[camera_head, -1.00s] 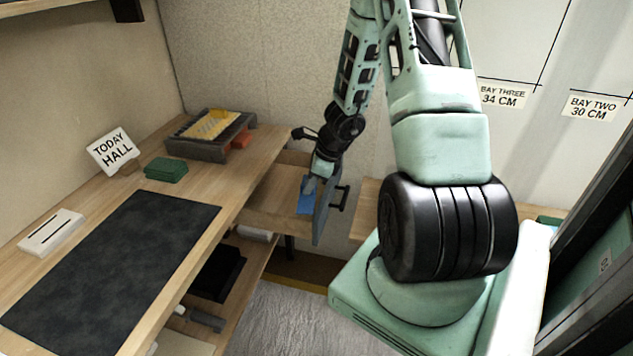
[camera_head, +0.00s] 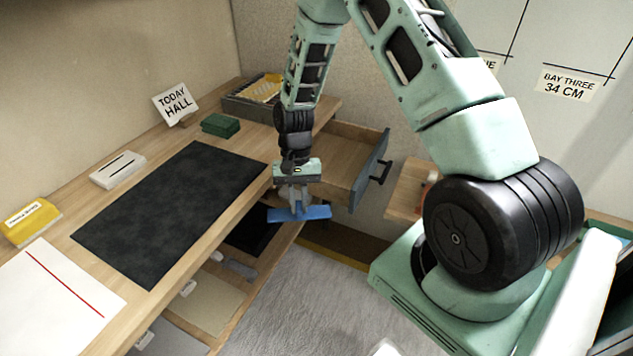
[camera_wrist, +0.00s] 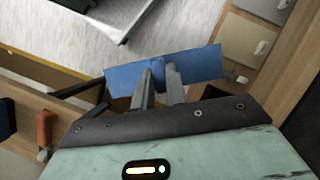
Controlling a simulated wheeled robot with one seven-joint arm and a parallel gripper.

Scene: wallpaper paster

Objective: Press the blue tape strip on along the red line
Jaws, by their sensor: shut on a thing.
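My gripper (camera_head: 297,198) is shut on the blue tape strip (camera_head: 283,215), holding it in the air beside the open drawer and past the bench's front edge. In the wrist view the blue strip (camera_wrist: 200,66) lies across my fingertips (camera_wrist: 158,75), sticking out on both sides. The red line (camera_head: 65,284) runs diagonally across a white sheet (camera_head: 40,312) at the near left end of the bench. The strip is well away from the line.
A dark mat (camera_head: 170,212) covers the middle of the bench. The open drawer (camera_head: 346,160) juts out behind my gripper. A yellow block (camera_head: 32,224), a white slotted block (camera_head: 117,170), a green block (camera_head: 220,125) and a "TODAY HALL" sign (camera_head: 174,102) stand along the back. Shelves lie below.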

